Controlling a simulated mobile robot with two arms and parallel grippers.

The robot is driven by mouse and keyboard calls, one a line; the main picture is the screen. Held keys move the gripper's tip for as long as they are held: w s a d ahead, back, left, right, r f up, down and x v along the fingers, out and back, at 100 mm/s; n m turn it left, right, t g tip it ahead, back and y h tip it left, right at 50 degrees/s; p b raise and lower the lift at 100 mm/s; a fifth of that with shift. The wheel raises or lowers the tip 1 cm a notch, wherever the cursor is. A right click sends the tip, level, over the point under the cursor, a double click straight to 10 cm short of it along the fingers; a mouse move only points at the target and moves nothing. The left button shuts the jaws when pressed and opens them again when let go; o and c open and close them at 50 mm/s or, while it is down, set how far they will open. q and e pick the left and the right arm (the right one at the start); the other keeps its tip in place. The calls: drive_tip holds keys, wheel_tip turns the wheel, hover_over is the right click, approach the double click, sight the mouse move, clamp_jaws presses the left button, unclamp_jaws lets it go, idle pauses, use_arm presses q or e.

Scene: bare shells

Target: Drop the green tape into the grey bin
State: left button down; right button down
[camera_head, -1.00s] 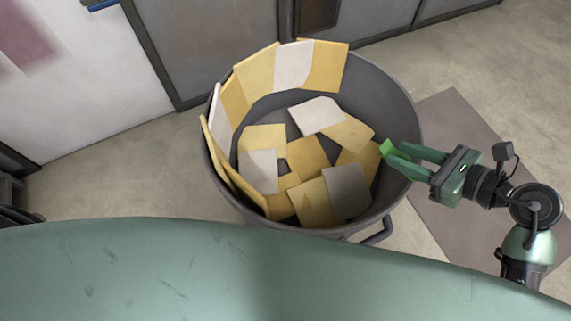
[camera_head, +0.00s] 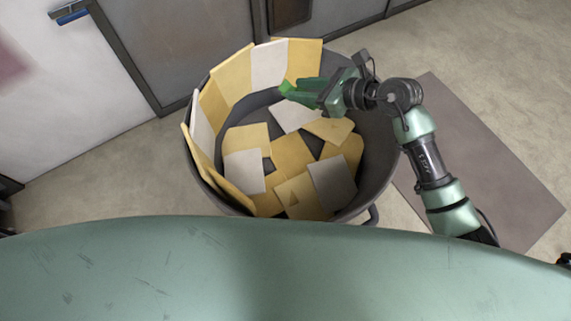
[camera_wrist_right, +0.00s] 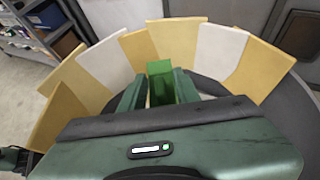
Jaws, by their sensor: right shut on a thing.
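The green tape (camera_head: 286,88) is a small bright green piece at the tips of my right gripper (camera_head: 294,92). It also shows in the right wrist view (camera_wrist_right: 160,86), between the two fingers, which are shut on it. The grey bin (camera_head: 373,165) is a large round tub in the middle of the head view. My right gripper is over the bin's opening, toward its far side, and holds the tape above the contents. My left gripper is in neither view.
Yellow and white sheets (camera_head: 290,155) lie on the bin's floor, and several more stand along its left and far walls (camera_head: 231,78). A grey cabinet (camera_head: 190,40) stands behind. A brown floor mat (camera_head: 480,170) lies to the right. Shelves (camera_wrist_right: 35,35) show in the wrist view.

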wheel_tip(320, 180, down, 4)
drive_tip(key=b, duration=0.2)
drive_tip(key=shift+f+b, duration=0.1)
drive_tip(key=shift+b, duration=0.2)
drive_tip(key=c, duration=0.9)
unclamp_jaws()
drive_tip(key=shift+c, duration=0.2)
drive_tip(key=shift+d, duration=0.15)
drive_tip(key=b+v, duration=0.1)
drive_tip(key=v, duration=0.6)
drive_tip(key=shift+d, duration=0.25)
drive_tip(key=shift+s, duration=0.15)
